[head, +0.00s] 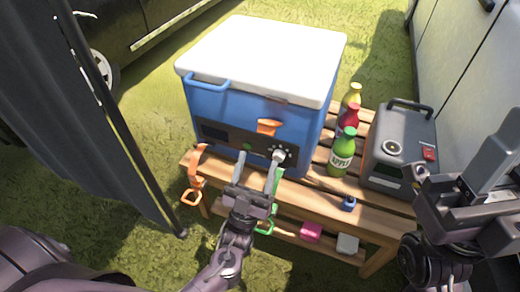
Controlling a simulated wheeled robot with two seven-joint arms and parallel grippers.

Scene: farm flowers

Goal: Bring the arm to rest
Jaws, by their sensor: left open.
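My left gripper (260,161) is open, its two fingers apart, in front of the lower front of a blue cooler box (236,108) with a white lid. Nothing shows between its fingers. Its tips overlap the cooler's control panel (220,134) in the picture; I cannot tell whether they touch it. My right gripper (468,172) shows at the right edge, in front of the grey power unit (400,140). Whether it is open or shut is unclear.
The cooler stands on a slatted wooden bench (378,222). Yellow (351,95), red (348,117) and green (342,153) bottles stand beside it. Orange (193,180) and green (266,223) straps hang at the bench front. Pink (311,230) and white (347,243) items sit below. Grass surrounds it.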

